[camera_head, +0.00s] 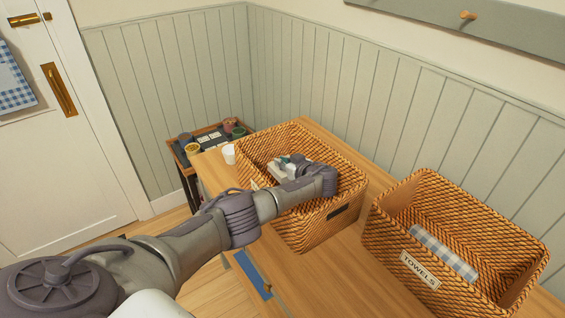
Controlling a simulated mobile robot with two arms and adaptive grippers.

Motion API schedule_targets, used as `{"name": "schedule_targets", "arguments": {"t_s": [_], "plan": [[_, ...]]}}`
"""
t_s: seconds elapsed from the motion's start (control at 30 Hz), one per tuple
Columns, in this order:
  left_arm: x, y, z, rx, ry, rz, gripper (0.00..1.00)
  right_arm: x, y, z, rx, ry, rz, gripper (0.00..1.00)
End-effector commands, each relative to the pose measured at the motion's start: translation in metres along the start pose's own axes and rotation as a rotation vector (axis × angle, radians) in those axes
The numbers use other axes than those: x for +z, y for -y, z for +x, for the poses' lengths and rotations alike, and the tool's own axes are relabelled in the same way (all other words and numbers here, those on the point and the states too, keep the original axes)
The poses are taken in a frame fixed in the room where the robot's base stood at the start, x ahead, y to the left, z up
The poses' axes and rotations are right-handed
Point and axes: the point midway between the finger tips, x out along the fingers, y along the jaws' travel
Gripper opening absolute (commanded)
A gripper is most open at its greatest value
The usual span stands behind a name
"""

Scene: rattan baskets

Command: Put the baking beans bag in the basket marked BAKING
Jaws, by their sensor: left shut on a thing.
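A rattan basket (318,228) stands on the wooden table at the centre. My left arm crosses its front wall and hides most of a pale label (254,184), so I cannot read the marking. My left gripper (284,168) reaches down inside this basket, below the rim. It is shut on a small pale thing that I take for the baking beans bag; the gripper and wrist hide much of it. A second rattan basket (385,236), labelled TOWELS (420,269), stands to the right with a blue-and-white checked cloth (443,252) inside. My right gripper is not in view.
A white cup (229,154) stands on the table by the centre basket's left corner. A low dark stand (180,152) with small pots is behind it at the left. A panelled wall (330,95) bounds the back. Bare tabletop (335,268) shows between and before the baskets.

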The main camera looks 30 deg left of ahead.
Motion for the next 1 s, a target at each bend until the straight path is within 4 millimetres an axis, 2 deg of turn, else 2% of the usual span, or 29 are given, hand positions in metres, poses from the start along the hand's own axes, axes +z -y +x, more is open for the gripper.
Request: {"name": "schedule_targets", "arguments": {"t_s": [0.43, 0.47, 0.6, 0.87, 1.0], "plan": [[0.007, 0.000, 0.003, 0.000, -0.001, -0.002, 0.00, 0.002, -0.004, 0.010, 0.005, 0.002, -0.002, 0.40], [0.008, 0.000, 0.003, 0.000, 0.001, 0.000, 0.17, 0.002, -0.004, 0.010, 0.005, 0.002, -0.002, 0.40], [0.008, 0.000, 0.003, 0.000, 0.000, 0.000, 0.37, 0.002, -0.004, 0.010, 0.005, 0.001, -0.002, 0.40], [0.007, 0.000, 0.003, 0.000, 0.000, 0.000, 0.37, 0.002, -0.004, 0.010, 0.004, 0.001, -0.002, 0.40], [-0.002, 0.000, 0.000, 0.000, -0.001, 0.001, 0.37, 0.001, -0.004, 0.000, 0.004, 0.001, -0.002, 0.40]]}}
